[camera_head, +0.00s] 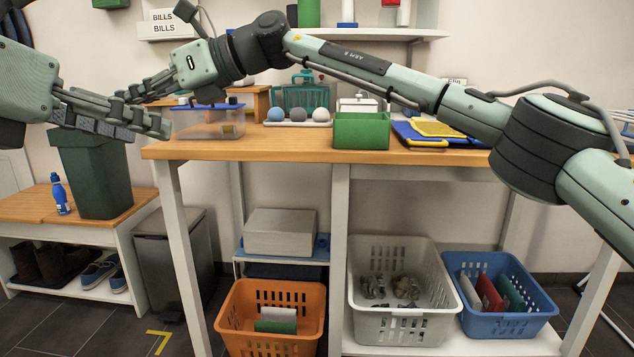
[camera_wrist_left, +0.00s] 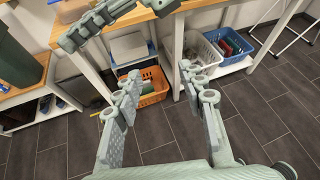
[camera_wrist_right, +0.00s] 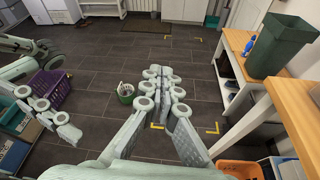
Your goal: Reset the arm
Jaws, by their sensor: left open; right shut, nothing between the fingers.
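My left gripper (camera_head: 145,122) is at the left of the head view, in front of the workbench's left end. It is open and empty; in the left wrist view its spread fingers (camera_wrist_left: 158,78) have floor and the bench front beyond them. My right arm crosses the head view from the right, above the bench. My right gripper (camera_head: 125,97) points left, just behind the left gripper in the picture. In the right wrist view its fingers (camera_wrist_right: 161,74) are together with nothing held. Whether the two grippers touch, I cannot tell.
The wooden workbench (camera_head: 215,150) holds a green box (camera_head: 361,131), balls on a tray (camera_head: 297,123) and a clear bin (camera_head: 197,126). Orange (camera_head: 268,340), white (camera_head: 400,325) and blue (camera_head: 510,322) baskets are below. A dark green bin (camera_head: 95,175) stands left. Open floor shows in the right wrist view.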

